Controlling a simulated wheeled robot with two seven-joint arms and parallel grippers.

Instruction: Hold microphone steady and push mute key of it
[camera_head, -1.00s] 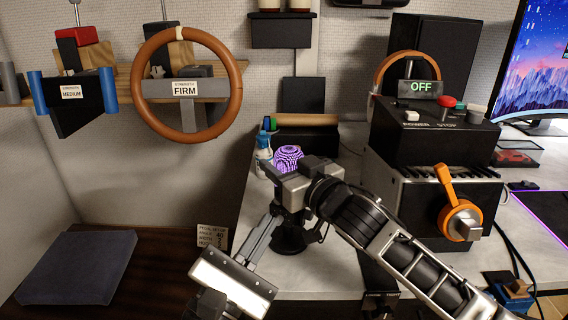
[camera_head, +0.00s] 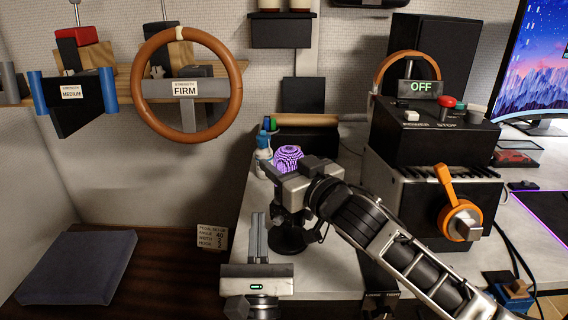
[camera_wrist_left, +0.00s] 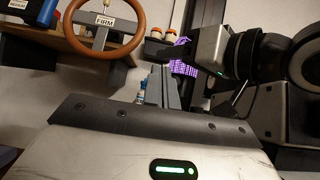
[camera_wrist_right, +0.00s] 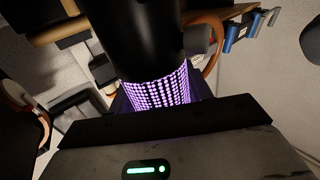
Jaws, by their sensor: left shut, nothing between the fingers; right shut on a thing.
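The microphone (camera_head: 288,157) stands on the light desk, with a glowing purple mesh head and a dark round base. My right gripper (camera_head: 282,180) is shut on it and covers its middle. In the right wrist view the glowing mesh and black end of the microphone (camera_wrist_right: 158,86) fill the space before the jaws. My left gripper (camera_head: 258,225) is shut and empty, just left of and nearer than the microphone base, fingers pointing away from me. In the left wrist view its fingers (camera_wrist_left: 163,84) are together, left of the purple mesh (camera_wrist_left: 184,62). I cannot make out the mute key.
A small blue-and-white bottle (camera_head: 264,150) stands behind the microphone. A black control box (camera_head: 436,135) reading OFF, with an orange lever (camera_head: 447,184), is to the right. A steering wheel (camera_head: 140,105) hangs at the left. A grey cushion (camera_head: 75,267) lies lower left.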

